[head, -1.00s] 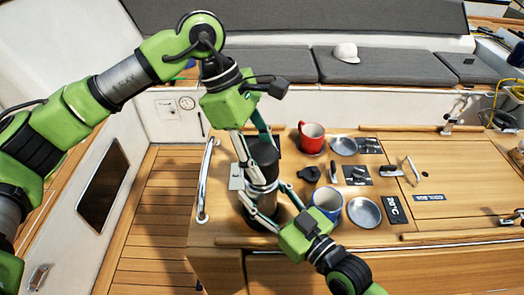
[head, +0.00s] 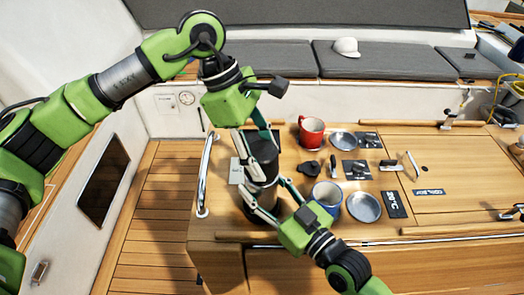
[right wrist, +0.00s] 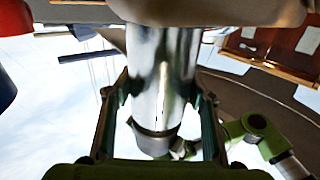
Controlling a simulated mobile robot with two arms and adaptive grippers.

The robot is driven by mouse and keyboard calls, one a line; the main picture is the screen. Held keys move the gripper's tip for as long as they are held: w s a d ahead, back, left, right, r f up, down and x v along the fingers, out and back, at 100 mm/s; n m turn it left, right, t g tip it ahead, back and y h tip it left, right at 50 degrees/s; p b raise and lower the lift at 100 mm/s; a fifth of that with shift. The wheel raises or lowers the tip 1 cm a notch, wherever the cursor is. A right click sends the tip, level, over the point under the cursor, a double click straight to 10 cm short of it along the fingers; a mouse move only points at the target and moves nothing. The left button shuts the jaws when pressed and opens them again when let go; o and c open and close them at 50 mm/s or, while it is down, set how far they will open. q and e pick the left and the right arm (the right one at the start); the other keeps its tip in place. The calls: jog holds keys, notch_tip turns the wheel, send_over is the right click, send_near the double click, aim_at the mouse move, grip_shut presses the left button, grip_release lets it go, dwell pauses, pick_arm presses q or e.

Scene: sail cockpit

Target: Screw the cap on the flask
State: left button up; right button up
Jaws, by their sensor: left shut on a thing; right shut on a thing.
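The flask (head: 263,190) stands upright at the left end of the wooden table. It has a silver body, also seen close up in the right wrist view (right wrist: 165,70). The black cylinder on top, the cap (head: 264,154), looks in line with the body; I cannot tell how tightly it sits. My left gripper (head: 257,143) comes from above and is shut on the cap. My right gripper (head: 267,190) comes from the lower right and is shut on the flask's body, one finger on each side. The fingers partly hide the flask.
Close to the right stand a black round object (head: 310,168), a blue mug (head: 327,193) and a red mug (head: 311,131). Metal dishes (head: 363,207) and labelled plates lie beyond. A steel rail (head: 205,175) edges the table's left side. The right part of the tabletop is clearer.

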pick_arm(q)
jog(key=shift+f, duration=0.1)
jog(key=m+g, duration=0.1)
jog(key=m, duration=0.2)
jog(key=m+g+y, duration=0.1)
jog(key=m, duration=0.2)
jog(key=shift+y, duration=0.3)
jog(key=m+y, duration=0.1)
jog(key=m, duration=0.2)
jog(key=shift+m+g, duration=0.4)
jog(key=m+y, duration=0.1)
jog(key=m, duration=0.2)
jog(key=shift+m+y, duration=0.3)
jog(key=shift+m, duration=0.1)
jog(key=m+y, duration=0.2)
jog(key=m, duration=0.3)
jog(key=shift+a+m, duration=0.1)
jog(key=shift+m, duration=0.3)
jog(key=m+t+y, duration=0.1)
jog(key=m, duration=0.3)
jog(key=m+t+y, duration=0.1)
jog(key=m, duration=0.2)
jog(key=shift+a, duration=0.1)
